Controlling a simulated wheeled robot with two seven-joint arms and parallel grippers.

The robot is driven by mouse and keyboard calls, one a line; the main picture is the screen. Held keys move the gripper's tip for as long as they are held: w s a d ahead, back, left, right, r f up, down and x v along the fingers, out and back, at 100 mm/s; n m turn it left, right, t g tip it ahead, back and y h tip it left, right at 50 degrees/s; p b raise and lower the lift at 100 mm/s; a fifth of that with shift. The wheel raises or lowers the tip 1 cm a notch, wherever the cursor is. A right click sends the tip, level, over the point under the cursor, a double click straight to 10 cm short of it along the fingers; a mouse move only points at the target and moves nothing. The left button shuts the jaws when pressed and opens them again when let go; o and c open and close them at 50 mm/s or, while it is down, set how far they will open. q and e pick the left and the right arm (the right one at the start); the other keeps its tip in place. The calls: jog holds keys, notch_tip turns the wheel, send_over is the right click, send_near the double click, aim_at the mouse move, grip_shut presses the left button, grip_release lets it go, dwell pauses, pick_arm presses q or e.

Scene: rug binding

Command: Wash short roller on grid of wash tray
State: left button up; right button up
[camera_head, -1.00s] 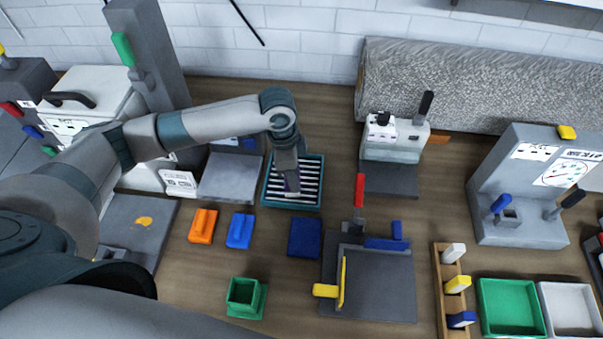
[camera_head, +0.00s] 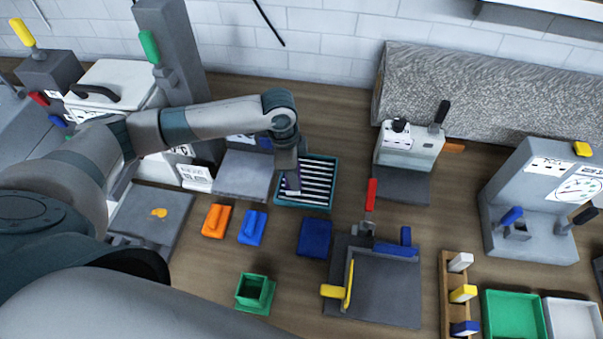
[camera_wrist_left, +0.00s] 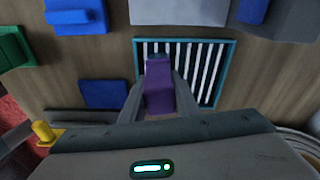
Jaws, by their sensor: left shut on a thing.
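The wash tray (camera_head: 334,186) is a teal tray with a grid of white bars over a dark bottom, at the middle of the head view. It also shows in the left wrist view (camera_wrist_left: 226,75). My left gripper (camera_head: 291,184) points down over the left part of the grid. In the left wrist view its fingers (camera_wrist_left: 160,98) are shut on a purple piece, apparently the handle of the short roller (camera_wrist_left: 158,84). The roller's far end lies over the bars; whether it touches them I cannot tell. My right gripper is not in view.
A grey plate (camera_head: 243,176) stands close left of the tray. An orange block (camera_head: 215,221), a blue block (camera_head: 253,228) and a dark blue block (camera_head: 315,238) lie in front. A grey machine (camera_head: 408,150) stands right. Bare wood lies between tray and machine.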

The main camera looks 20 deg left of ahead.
pick_arm(q)
jog(key=shift+s+a+f, duration=0.15)
jog(key=shift+a, duration=0.2)
jog(key=shift+d, duration=0.15)
jog(key=shift+d+p, duration=0.7)
jog(key=shift+w+d, duration=0.25)
jog(key=shift+d, duration=0.3)
jog(key=shift+w+d, duration=0.2)
jog(key=shift+d, duration=0.3)
jog(key=shift+d, duration=0.1)
jog(key=shift+w+d+r, duration=0.15)
jog(key=shift+w+d, duration=0.15)
jog(key=shift+d, duration=0.55)
jog(key=shift+w+d+r, duration=0.1)
jog(key=shift+w+d, duration=0.2)
jog(key=shift+d, duration=0.55)
